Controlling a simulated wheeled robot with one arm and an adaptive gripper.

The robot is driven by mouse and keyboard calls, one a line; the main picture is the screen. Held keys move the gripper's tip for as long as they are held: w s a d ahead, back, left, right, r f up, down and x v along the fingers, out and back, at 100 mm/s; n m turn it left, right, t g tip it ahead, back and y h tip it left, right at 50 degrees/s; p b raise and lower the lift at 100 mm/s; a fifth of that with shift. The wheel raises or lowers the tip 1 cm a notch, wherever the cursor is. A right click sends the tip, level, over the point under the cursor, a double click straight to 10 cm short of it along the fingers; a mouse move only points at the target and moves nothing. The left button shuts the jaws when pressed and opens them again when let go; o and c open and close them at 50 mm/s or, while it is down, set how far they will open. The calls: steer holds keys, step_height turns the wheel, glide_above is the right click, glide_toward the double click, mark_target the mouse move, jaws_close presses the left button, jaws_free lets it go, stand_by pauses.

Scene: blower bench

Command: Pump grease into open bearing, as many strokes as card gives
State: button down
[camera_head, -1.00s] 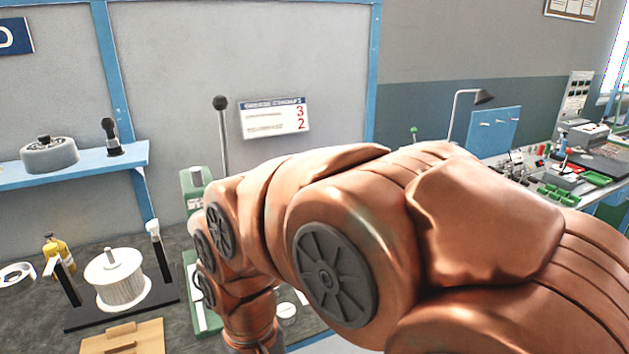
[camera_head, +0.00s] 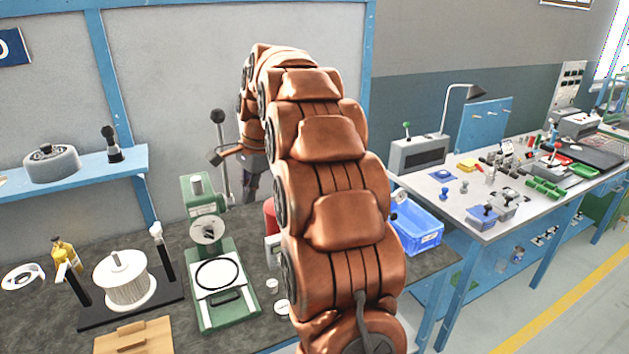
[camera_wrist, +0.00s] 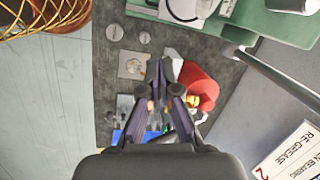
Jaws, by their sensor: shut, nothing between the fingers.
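My gripper (camera_head: 251,190) points down beside the press lever, partly hidden by my arm. In the wrist view its fingers (camera_wrist: 165,72) are together with nothing between them. A red rounded object (camera_wrist: 201,86), perhaps the grease pump, lies below and just right of the fingertips in that view. In the head view only a slice of the red object (camera_head: 270,216) shows left of my arm. A pale square plate with a round part (camera_wrist: 133,65) lies beside it; I cannot tell if this is the bearing. The card (camera_wrist: 292,155) is cut off, showing "RE-GREASE" and a red 2.
A green press (camera_head: 208,255) with a tall black-knobbed lever (camera_head: 222,160) stands left of my arm. Two small discs (camera_wrist: 129,35) lie near it. A white roller on a stand (camera_head: 125,282) is further left. A blue bin (camera_head: 418,236) stands right of my arm.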

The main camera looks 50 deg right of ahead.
steer(key=w+d+r+m+t+p, duration=0.1)
steer(key=d+m, duration=0.4)
steer(key=d, duration=0.7)
steer(key=w+d+r+m+t+h+p, duration=0.1)
steer(key=w+d+m+p, duration=0.3)
steer(key=d, duration=0.8)
steer(key=shift+r+m, duration=0.6)
steer(key=shift+m, duration=0.1)
steer(key=shift+a+f, duration=0.1)
steer(key=f+b, duration=0.2)
steer(key=s+f+b, duration=0.2)
steer(key=f+b, duration=0.1)
steer(key=shift+s+a+f+b, duration=0.2)
steer(key=shift+a+f+b, duration=0.15)
steer(key=shift+a, duration=0.05)
steer(key=shift+s+a+f+b, duration=0.1)
steer(key=shift+s+f+b, duration=0.2)
steer(key=shift+f, duration=0.2)
steer(key=shift+s+a+f+b, duration=0.1)
steer(key=shift+s+f+b, duration=0.15)
steer(key=shift+f, duration=0.25)
steer(key=shift+f, duration=0.1)
